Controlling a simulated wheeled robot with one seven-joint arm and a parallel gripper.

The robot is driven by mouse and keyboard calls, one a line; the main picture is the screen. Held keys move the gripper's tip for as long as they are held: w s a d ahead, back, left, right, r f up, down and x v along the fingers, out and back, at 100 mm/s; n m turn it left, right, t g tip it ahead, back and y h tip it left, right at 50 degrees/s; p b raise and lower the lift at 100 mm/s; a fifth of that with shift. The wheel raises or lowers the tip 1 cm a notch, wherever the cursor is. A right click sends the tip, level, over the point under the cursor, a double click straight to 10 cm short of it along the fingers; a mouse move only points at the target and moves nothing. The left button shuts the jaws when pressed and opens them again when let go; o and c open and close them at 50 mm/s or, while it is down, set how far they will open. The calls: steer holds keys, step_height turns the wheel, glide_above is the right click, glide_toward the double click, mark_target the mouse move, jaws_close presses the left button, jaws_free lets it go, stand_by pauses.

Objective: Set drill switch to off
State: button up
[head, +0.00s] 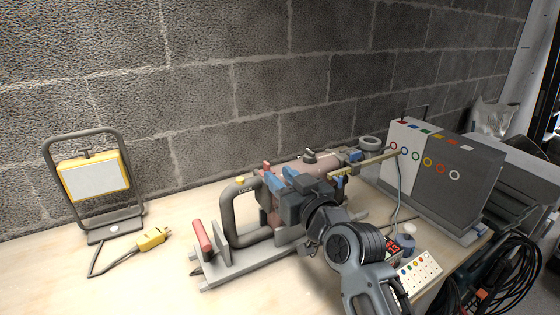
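The drill (318,166) lies on a grey stand on the bench, with a dull reddish body and a dark loop handle (232,212) at its left end. A yellow button (240,181) sits on top of the handle beside the word LOCK. A small dark knob (309,155) stands on top of the body. I cannot tell which part is the switch, or its setting. My gripper (278,174) is at the handle end of the drill body, its blue fingers apart. My wrist and arm hide the drill's lower front, and any contact is unclear.
A red-gripped lever (202,236) stands at the stand's left. The bench's front left is clear.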

mark_target(269, 167)
steer(key=p+x, duration=0.1)
steer(key=x, duration=0.5)
steer(key=shift+w+a, duration=0.3)
jaws_close()
stand_by(1.2)
